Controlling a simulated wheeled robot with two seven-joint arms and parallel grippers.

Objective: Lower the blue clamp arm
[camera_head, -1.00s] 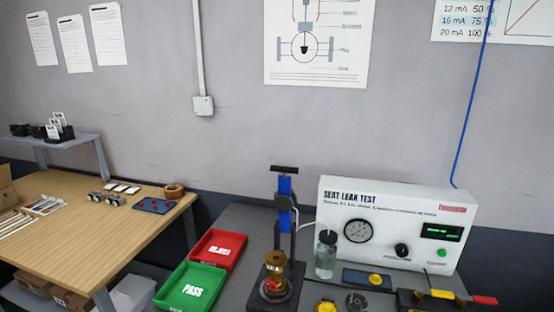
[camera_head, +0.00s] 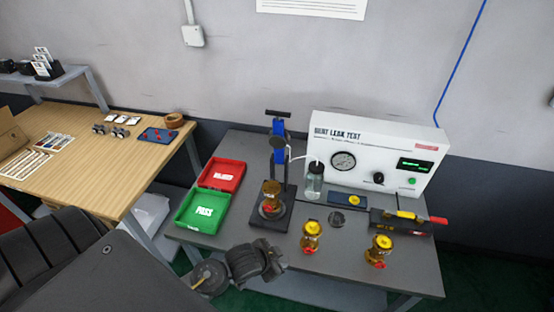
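The blue clamp arm (camera_head: 279,128) stands upright at the top of a dark post, with a black crossbar handle (camera_head: 278,114) above it. Below it a brass valve (camera_head: 271,190) sits on the black clamp stand base (camera_head: 268,219). My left gripper (camera_head: 268,262) is at the table's front edge, in front of the stand and well below the clamp arm. It is dark and seen from above, so its finger gap is not clear. My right gripper is not in view.
Red (camera_head: 222,174) and green (camera_head: 203,209) trays lie left of the stand. A jar (camera_head: 314,181) and the white seat leak test box (camera_head: 375,153) stand right. Two yellow-topped brass valves (camera_head: 312,237) (camera_head: 379,251) stand in front. A wooden table (camera_head: 90,165) is at left.

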